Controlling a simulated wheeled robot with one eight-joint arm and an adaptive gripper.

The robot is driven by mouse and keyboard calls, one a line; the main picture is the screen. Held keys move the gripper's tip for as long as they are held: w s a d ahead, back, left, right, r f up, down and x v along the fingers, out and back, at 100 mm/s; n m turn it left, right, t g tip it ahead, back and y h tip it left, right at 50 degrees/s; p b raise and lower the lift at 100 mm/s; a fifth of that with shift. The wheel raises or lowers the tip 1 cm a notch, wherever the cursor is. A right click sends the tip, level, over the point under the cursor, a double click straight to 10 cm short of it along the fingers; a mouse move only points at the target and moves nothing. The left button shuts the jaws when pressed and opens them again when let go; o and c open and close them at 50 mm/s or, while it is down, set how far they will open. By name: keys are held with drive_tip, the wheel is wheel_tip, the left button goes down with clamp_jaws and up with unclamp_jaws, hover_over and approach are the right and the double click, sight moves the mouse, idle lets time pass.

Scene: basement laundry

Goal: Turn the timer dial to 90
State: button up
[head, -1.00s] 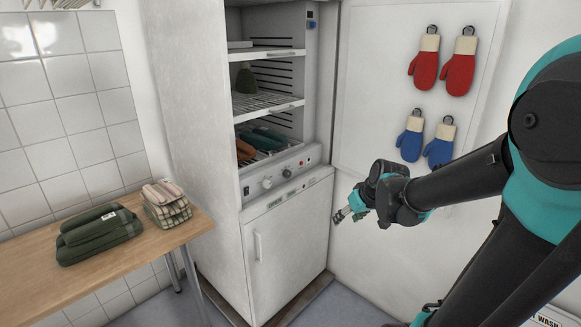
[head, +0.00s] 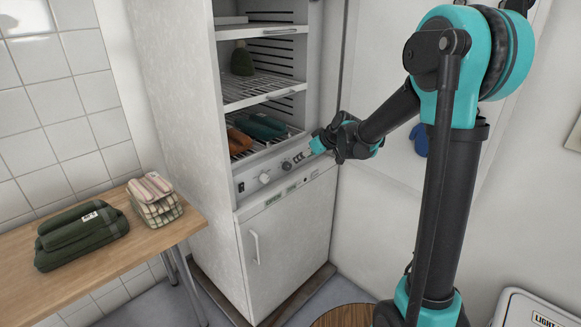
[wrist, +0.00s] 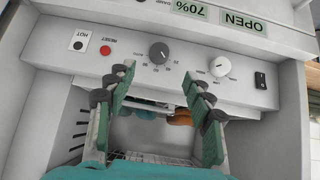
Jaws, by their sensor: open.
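The drying cabinet's control panel (head: 285,169) carries a dark dial (head: 287,166) and a white dial (head: 264,179). In the wrist view, which looks upside down, the dark dial (wrist: 160,52) has a white pointer line and small numbers around it. The white dial (wrist: 220,66) is to its right there. I cannot read which dial is labelled timer. My gripper (head: 302,157) is at the panel's right part, close to the dark dial. In the wrist view its green-padded fingers (wrist: 158,78) are spread, with the dark dial just beyond their tips and nothing between them.
A red reset button (wrist: 105,50) and a black switch (wrist: 260,80) are on the panel. Open wire shelves (head: 262,90) hold mitts above it; the cabinet door (head: 285,235) is below. A wooden table (head: 110,262) with folded cloths stands left.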

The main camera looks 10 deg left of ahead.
sight(289, 167)
drive_tip(key=x, duration=1)
drive_tip(key=shift+w+a+f, duration=0.2)
drive_tip(key=shift+f, duration=0.05)
drive_tip(key=c, duration=1.2)
